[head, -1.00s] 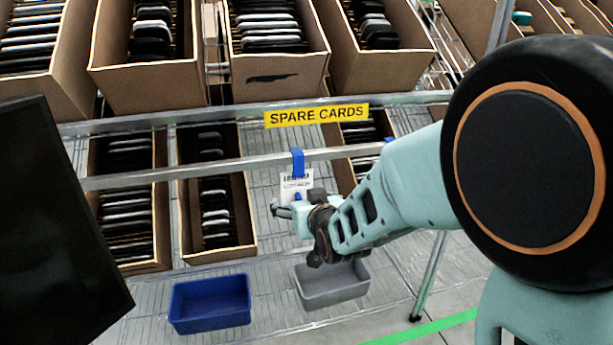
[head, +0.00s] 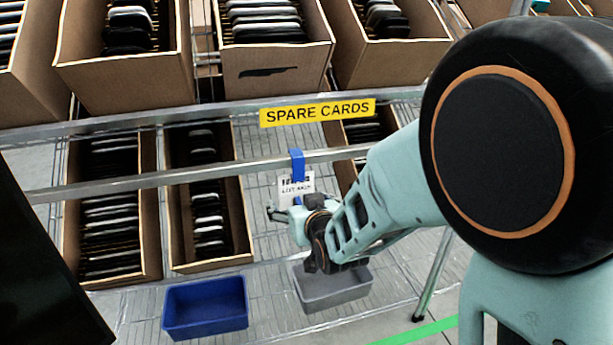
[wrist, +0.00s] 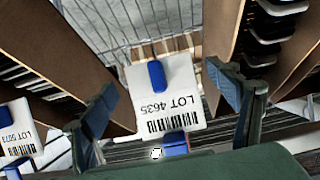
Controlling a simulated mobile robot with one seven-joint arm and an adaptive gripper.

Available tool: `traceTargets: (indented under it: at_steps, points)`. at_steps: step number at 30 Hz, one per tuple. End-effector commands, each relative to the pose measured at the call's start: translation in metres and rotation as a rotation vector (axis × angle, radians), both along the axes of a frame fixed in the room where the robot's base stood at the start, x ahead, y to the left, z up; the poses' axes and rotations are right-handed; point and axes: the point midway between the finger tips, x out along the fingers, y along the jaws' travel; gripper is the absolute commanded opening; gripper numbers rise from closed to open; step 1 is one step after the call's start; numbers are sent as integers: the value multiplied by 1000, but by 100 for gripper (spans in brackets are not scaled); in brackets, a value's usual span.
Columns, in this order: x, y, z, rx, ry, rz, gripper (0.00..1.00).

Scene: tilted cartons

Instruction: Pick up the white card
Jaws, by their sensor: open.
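The white card (head: 296,187) hangs from a blue strap (head: 297,160) on the lower metal rail in the head view. In the wrist view my gripper (wrist: 165,103) is open, with one finger on each side of the card. Gaps show between the fingers and the card's edges.
A yellow SPARE CARDS sign (head: 317,112) is on the upper rail. A blue bin (head: 205,306) and a grey bin (head: 332,286) stand below. Tilted cartons (head: 250,208) flank the card. Another white tag (wrist: 18,135), reading LOT 5073, shows at the wrist view's left.

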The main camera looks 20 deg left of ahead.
Motion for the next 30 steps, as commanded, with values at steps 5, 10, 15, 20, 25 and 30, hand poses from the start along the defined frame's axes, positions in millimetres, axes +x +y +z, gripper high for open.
traceTargets:
  at_steps: [5, 10, 15, 20, 25, 30]
  points:
    - [-1, 0, -1, 0, 0, 0, 81]
    - [-1, 0, -1, 0, 0, 0, 72]
    - [-1, 0, -1, 0, 0, 0, 54]
    - [-1, 0, 0, 0, 0, 0, 38]
    - [-1, 0, 0, 0, 0, 0, 38]
    - [0, 0, 1, 0, 0, 0, 38]
